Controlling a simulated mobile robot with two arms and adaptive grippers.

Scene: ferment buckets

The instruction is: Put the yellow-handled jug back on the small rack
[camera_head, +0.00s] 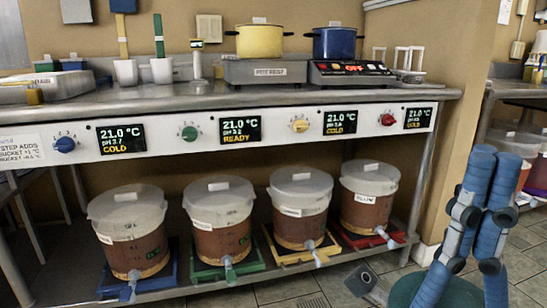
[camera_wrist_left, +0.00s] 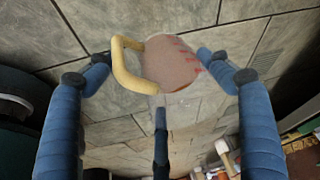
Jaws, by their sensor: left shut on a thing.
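In the left wrist view, the jug (camera_wrist_left: 172,66) is a clear or pinkish vessel with red marks and a thick yellow handle (camera_wrist_left: 125,68) on its left side. My left gripper (camera_wrist_left: 158,62) is shut on it, blue fingers on both sides and a third below. Tiled floor shows behind the jug. The jug and left gripper do not show in the head view. There, my right gripper (camera_head: 495,156) points up at the lower right, with no object seen in it. A small pale stand (camera_head: 408,60) is on the counter's right; I cannot tell if it is the rack.
Several lidded buckets (camera_head: 217,212) of brown liquid stand on coloured trays on the low shelf. The counter (camera_head: 160,97) above holds a yellow pot (camera_head: 259,42), a blue pot (camera_head: 334,43) and a hot plate (camera_head: 352,72). Another bench (camera_head: 520,88) is at the right.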

